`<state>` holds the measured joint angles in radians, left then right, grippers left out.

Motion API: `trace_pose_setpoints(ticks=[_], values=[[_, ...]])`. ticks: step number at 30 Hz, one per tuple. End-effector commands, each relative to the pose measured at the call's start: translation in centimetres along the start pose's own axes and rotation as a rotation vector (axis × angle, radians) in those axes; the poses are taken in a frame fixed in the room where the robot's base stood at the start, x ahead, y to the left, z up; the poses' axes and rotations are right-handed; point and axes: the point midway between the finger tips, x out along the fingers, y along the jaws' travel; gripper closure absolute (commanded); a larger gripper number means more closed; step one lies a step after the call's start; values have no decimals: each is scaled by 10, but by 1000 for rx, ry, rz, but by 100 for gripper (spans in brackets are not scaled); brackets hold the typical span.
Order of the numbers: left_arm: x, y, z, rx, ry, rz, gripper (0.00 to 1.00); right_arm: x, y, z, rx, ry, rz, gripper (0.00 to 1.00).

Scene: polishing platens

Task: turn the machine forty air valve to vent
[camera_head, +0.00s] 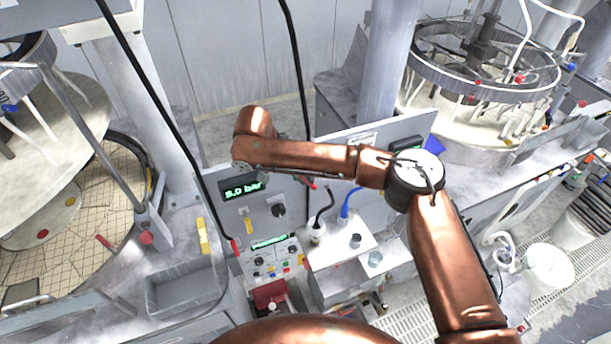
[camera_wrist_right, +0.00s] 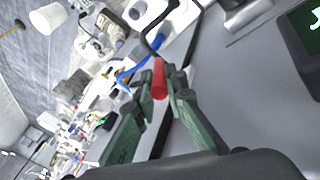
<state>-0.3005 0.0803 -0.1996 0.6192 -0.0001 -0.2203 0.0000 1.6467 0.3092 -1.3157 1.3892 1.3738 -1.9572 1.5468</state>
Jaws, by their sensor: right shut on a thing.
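In the right wrist view my right gripper (camera_wrist_right: 159,82) has its green fingers closed around a red handle (camera_wrist_right: 157,76). A dark strip runs back from the handle between the fingers. In the head view my right arm crosses the middle, and its fingers are hidden. A small red end (camera_head: 312,185) shows just below the forearm; I cannot tell if it is the held handle. The grey panel has a green "5.0 bar" display (camera_head: 243,189), a small yellow lever (camera_head: 249,222) and a black knob (camera_head: 279,210). No label shows which part is the air valve. My left gripper is not in view.
A black cable (camera_head: 322,205) and a blue cable (camera_head: 347,205) rise from the white box top. Black lines hang from above, one ending in a red tip (camera_head: 235,247). A grey tray (camera_head: 187,289) and polishing machines flank the panel. A white bucket (camera_head: 548,267) stands right.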

Motion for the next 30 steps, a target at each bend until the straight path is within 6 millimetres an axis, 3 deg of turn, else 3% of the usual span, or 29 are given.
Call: trace_pose_setpoints(ticks=[8,19,23,30], values=[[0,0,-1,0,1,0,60,0,0,1,-3,-3,-2,71],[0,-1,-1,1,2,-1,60,-6,0,0,-1,-2,-3,70],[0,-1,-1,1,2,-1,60,-26,-1,0,-2,0,-4,70],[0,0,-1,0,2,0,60,-78,0,0,-2,2,-1,70]])
